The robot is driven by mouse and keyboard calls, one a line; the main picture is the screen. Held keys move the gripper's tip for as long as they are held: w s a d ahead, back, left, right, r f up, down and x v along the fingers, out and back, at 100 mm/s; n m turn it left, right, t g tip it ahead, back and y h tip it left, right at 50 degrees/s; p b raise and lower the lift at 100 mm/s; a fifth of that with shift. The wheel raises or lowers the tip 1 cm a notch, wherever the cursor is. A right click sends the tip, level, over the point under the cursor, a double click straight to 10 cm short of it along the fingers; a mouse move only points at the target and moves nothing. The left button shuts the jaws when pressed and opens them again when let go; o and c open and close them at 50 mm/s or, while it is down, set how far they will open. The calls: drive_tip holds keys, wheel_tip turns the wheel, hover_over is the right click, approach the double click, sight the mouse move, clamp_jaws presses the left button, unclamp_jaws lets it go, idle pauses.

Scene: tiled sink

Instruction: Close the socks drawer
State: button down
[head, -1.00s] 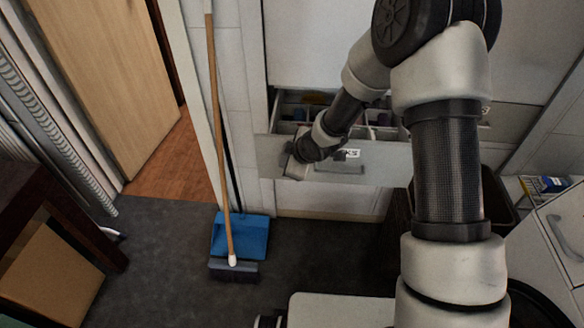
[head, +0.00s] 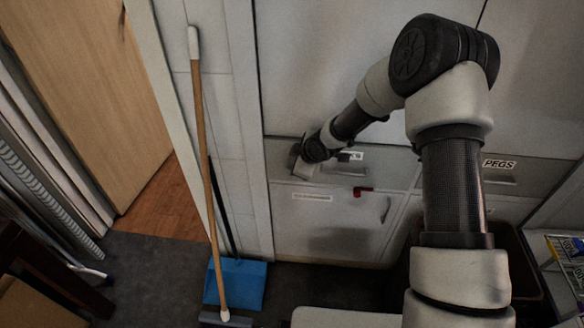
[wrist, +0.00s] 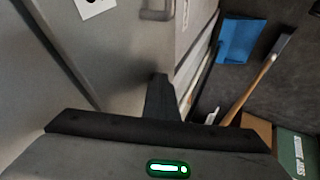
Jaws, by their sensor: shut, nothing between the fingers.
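The socks drawer (head: 392,168) is a grey front in the cabinet, left of a front labelled PEGS. In the head view it looks flush or nearly flush with the cabinet, and no interior shows. My arm hides part of its label (head: 354,156), leaving only the last letters visible. My gripper (head: 303,166) is at the left end of the drawer front. Its shut, empty fingers (wrist: 160,92) show in the wrist view close to a grey front. Whether they touch it I cannot tell.
A lower cabinet front (head: 330,222) with a red latch (head: 363,190) is below. A wooden-handled broom (head: 205,150) and blue dustpan (head: 238,284) stand to the left. A dark bin (head: 512,265) is at the lower right. Dark floor lies at the lower left.

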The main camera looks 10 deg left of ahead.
drive_tip(key=shift+w+r, duration=0.15)
drive_tip(key=shift+w, duration=0.9)
drive_tip(key=shift+w, duration=0.1)
